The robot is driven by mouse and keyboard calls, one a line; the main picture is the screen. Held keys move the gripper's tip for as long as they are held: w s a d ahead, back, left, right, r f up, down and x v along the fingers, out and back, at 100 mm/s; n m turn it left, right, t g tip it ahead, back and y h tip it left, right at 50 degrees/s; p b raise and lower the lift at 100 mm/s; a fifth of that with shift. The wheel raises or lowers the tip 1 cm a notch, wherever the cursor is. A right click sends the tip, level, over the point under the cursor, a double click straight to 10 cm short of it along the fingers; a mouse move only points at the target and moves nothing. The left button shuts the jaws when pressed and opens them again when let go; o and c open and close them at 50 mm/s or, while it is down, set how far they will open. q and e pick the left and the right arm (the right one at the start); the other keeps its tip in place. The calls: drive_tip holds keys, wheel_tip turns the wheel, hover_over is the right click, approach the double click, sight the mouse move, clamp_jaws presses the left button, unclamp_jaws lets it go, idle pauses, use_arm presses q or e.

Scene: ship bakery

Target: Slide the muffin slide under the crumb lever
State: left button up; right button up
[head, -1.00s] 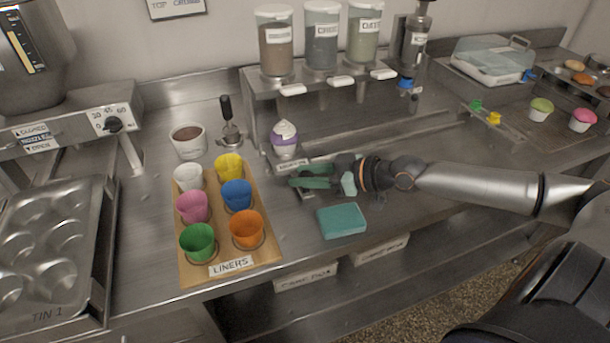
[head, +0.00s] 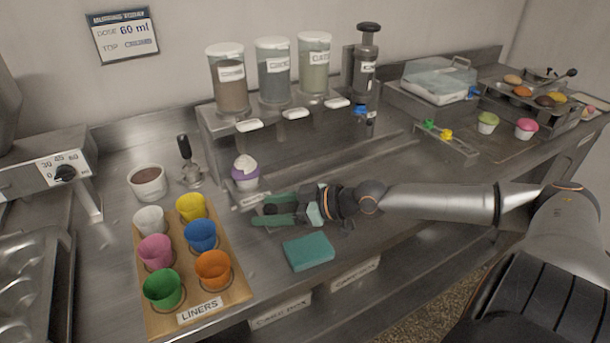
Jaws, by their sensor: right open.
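A muffin with a pale top in a purple liner (head: 245,178) stands upright on the muffin slide (head: 251,201), which has a labelled front. They are at the left end of the dispenser stand. Three white levers stick out above the rail: left lever (head: 248,125), middle lever (head: 295,113) and right lever (head: 338,103). The jar labels are too blurred to tell surely which is crumb. The muffin is below and near the left lever. My right gripper (head: 268,209) is open at the slide's front, with a dark knob-like part between its green fingers. My left gripper is not in view.
A teal sponge (head: 309,252) lies just in front of my right gripper. A wooden liner board (head: 238,286) with several coloured cups is at left. A brown-filled cup (head: 147,183) stands behind it. The rail area right of the muffin looks clear.

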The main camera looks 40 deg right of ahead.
drive_tip(key=shift+v, duration=0.9)
drive_tip(key=shift+s+r+p, duration=0.25)
drive_tip(key=shift+s+p, duration=0.2)
drive_tip(key=shift+p, duration=0.15)
drive_tip(key=shift+s+d+r+p, duration=0.25)
drive_tip(key=shift+s+d+p, duration=0.05)
drive_tip(key=shift+s+d, duration=0.2)
drive_tip(key=shift+p+v, duration=0.45)
drive_tip(key=shift+v, duration=3.4)
